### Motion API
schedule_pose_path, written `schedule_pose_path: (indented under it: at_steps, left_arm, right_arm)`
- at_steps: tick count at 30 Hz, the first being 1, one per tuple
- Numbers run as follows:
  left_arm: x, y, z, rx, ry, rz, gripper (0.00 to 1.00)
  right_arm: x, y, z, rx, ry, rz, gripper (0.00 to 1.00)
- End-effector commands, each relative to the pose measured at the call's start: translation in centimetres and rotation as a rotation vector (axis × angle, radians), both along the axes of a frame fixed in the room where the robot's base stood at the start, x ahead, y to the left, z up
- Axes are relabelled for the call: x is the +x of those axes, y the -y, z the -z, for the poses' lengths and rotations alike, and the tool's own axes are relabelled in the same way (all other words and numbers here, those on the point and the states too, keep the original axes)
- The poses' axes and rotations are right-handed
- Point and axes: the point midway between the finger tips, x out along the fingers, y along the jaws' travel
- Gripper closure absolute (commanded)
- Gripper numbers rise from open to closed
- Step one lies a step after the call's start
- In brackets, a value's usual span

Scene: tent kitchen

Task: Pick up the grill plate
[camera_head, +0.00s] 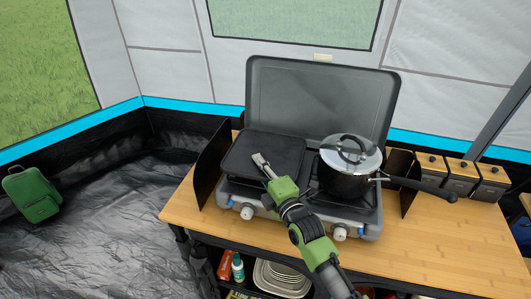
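The grill plate (285,150) is a dark, flat, square plate with rounded corners. It lies on the left side of the two-burner camping stove (295,216). My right gripper (259,160) reaches in from the lower right, with its grey fingertips over the plate's middle. The gripper hides a small part of the plate and its front right edge. Whether the fingers touch the plate, and whether they are open or shut, I cannot tell. My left gripper is not in view.
A lidded pot (346,182) stands on the right burner, its handle pointing right. The raised stove lid (318,95) stands behind, and a dark side panel (211,165) stands left. Several canisters (461,178) line the back right. The wooden table (440,240) is clear at the front right.

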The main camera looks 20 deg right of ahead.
Motion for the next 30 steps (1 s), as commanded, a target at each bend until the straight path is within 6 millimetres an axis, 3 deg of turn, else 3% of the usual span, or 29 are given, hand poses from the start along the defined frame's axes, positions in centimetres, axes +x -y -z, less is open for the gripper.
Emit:
schedule_pose_path:
  at_steps: [5,7,8,23,30]
  left_arm:
    - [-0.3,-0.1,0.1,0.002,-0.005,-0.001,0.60]
    - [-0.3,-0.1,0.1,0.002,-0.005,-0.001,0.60]
    - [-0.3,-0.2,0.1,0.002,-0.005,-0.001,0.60]
    - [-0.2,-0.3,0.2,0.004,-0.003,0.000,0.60]
    - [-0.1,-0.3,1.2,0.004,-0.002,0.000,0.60]
  right_arm:
    - [0.0,0.0,0.0,0.000,0.000,0.000,0.83]
    - [0.0,0.0,0.0,0.000,0.000,0.000,0.99]
    - [0.0,0.0,0.0,0.000,0.000,0.000,1.00]
    - [0.1,0.0,-0.8,-0.002,0.009,0.000,1.00]
    - [-0.2,0.1,-3.9,-0.003,0.015,0.001,1.00]
